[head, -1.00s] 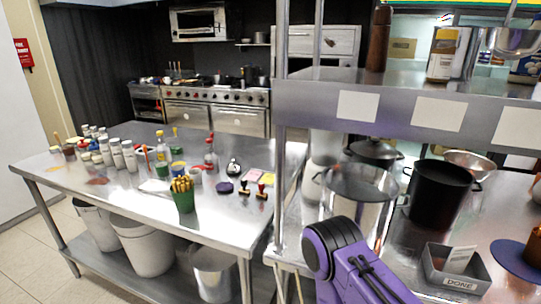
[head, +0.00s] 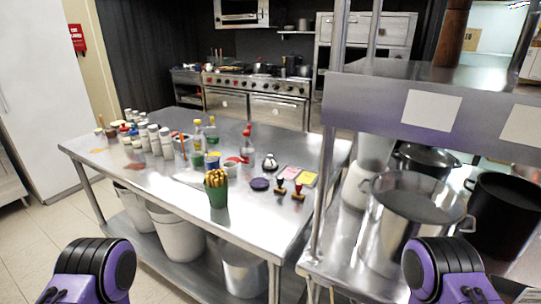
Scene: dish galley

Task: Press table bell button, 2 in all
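A small table bell (head: 269,162), silver with a dark base, stands on the steel work table (head: 245,215) toward its right side, behind a dark purple round pad. I can make out only one bell, and its button is too small to see clearly. Purple and black links of my two arms show at the bottom left and bottom right of the head view. Both are well short of the bell. Neither gripper shows in the view.
A green cup of yellow sticks (head: 217,195), two stamps (head: 298,190), sticky notes (head: 308,179) and several bottles (head: 247,145) surround the bell. A steel shelf unit (head: 400,105) with pots (head: 402,215) stands at right. Open floor lies at left.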

